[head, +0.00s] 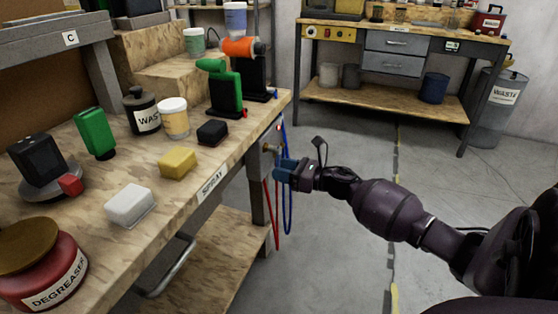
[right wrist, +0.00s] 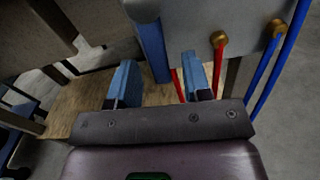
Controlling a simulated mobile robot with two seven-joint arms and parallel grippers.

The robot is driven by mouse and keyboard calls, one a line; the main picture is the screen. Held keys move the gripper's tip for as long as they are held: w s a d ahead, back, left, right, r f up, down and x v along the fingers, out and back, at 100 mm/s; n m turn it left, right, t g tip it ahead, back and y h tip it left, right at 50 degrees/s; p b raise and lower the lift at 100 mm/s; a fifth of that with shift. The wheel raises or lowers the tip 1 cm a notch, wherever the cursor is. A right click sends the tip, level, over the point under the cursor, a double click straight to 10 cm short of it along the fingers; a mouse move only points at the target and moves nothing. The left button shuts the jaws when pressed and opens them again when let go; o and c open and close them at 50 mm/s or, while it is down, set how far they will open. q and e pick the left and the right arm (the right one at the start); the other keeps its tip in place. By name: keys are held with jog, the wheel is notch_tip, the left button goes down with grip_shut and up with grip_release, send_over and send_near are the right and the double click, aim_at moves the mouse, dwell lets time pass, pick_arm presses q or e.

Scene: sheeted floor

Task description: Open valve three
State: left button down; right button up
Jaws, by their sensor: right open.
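My right gripper (head: 283,168) is at the end of the wooden bench, by its right front corner. In the right wrist view its two blue fingers (right wrist: 156,84) are apart with nothing clasped between them. A small brass fitting (head: 270,148) shows just left of the fingers in the head view. In the right wrist view a grey panel (right wrist: 190,18) carries brass fittings (right wrist: 218,38) with red and blue hoses. A blue upright piece (right wrist: 152,40) shows beyond the fingers; I cannot tell what it is. No valve number is readable. My left gripper is not in view.
A second bench (head: 400,95) and a waste bin (head: 495,110) stand behind. The floor (head: 350,240) between is clear.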

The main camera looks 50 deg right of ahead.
pick_arm(q)
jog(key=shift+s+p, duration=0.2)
jog(key=shift+p, duration=0.4)
pick_arm(e)
jog(key=v, duration=0.9)
